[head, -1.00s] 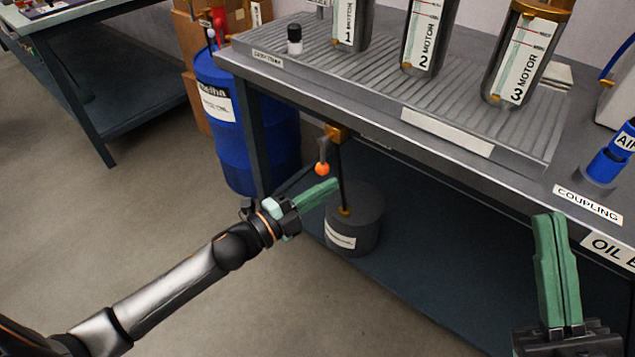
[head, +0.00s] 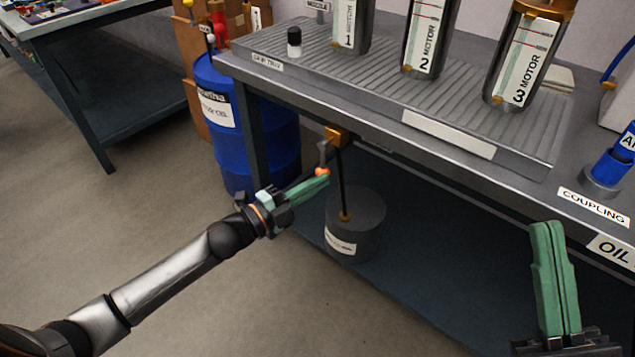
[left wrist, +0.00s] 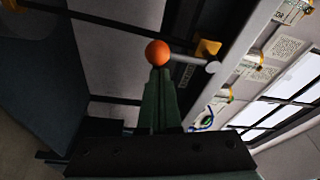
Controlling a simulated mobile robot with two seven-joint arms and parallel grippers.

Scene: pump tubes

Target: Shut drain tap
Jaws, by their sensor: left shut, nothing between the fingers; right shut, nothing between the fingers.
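The drain tap has a brass body (head: 337,134) under the front edge of the drip tray bench. Its grey lever (head: 324,153) hangs down and ends in an orange knob (head: 322,171). My left gripper (head: 325,179) is shut and empty, with its green fingertips right at the knob, partly covering it in the head view. In the left wrist view the orange knob (left wrist: 158,53) sits just beyond the fingertips (left wrist: 159,72); I cannot tell whether they touch. The grey lever runs right from it. My right gripper (head: 547,228) is shut and empty at the lower right.
A dark bucket (head: 364,240) stands on the lower shelf below the tap, with a thin dark pipe reaching down to it. A blue drum (head: 278,140) stands behind the bench leg (head: 251,140). Motor cylinders (head: 428,45) stand on the ribbed tray. The floor at left is clear.

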